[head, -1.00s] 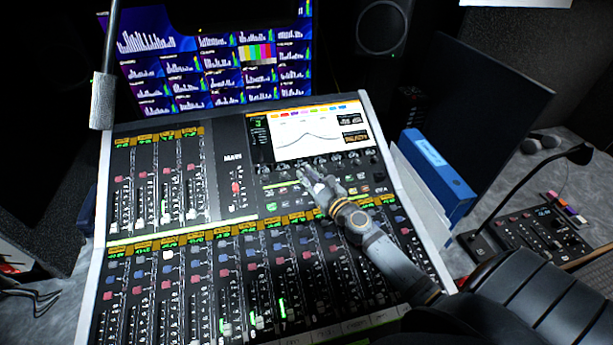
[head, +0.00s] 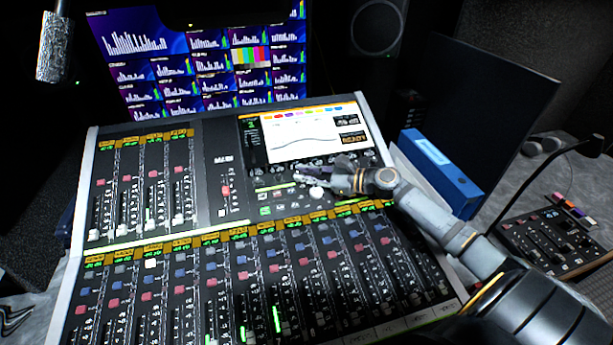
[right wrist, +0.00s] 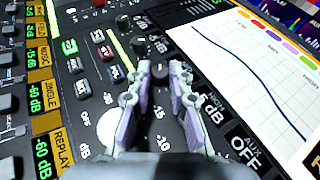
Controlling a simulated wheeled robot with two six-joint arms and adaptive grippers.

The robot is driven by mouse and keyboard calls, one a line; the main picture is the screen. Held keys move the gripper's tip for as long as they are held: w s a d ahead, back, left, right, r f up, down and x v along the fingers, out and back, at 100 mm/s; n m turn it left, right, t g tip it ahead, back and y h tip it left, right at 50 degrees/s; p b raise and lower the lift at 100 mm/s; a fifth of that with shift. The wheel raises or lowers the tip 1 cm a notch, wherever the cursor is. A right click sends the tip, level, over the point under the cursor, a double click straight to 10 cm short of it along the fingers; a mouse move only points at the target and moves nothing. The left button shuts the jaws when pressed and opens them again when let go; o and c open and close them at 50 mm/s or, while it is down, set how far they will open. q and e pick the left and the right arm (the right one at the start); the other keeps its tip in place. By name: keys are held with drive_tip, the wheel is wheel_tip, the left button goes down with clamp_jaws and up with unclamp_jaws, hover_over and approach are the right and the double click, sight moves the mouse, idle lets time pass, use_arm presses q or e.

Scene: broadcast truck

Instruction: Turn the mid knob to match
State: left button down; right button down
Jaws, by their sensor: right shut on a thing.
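The mixing console (head: 213,165) fills the middle of the head view. Its screen (head: 310,148) shows a dark, shallow curve on white, and a row of small dark knobs runs below it. My right gripper (head: 302,172) is at this row, coming in from the right. In the right wrist view, its two grey and purple fingers (right wrist: 160,78) are closed around a dark knob (right wrist: 159,76), mostly hidden between them. The knob's pointer cannot be made out. Part of the curve also shows in the right wrist view (right wrist: 240,60). My left gripper is not in view.
A white round control (head: 317,192) sits just below the gripper. Faders (head: 240,290) cover the console's front. A blue binder (head: 440,172) stands right of the console, with a smaller control panel (head: 545,238) beyond. A microphone (head: 55,47) hangs at upper left.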

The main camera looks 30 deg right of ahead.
idle(0.4)
drive_tip(key=c, duration=1.3)
unclamp_jaws()
drive_tip(key=shift+o, duration=0.2)
wheel_tip(320, 180, up, 10)
drive_tip(key=shift+r, duration=0.1)
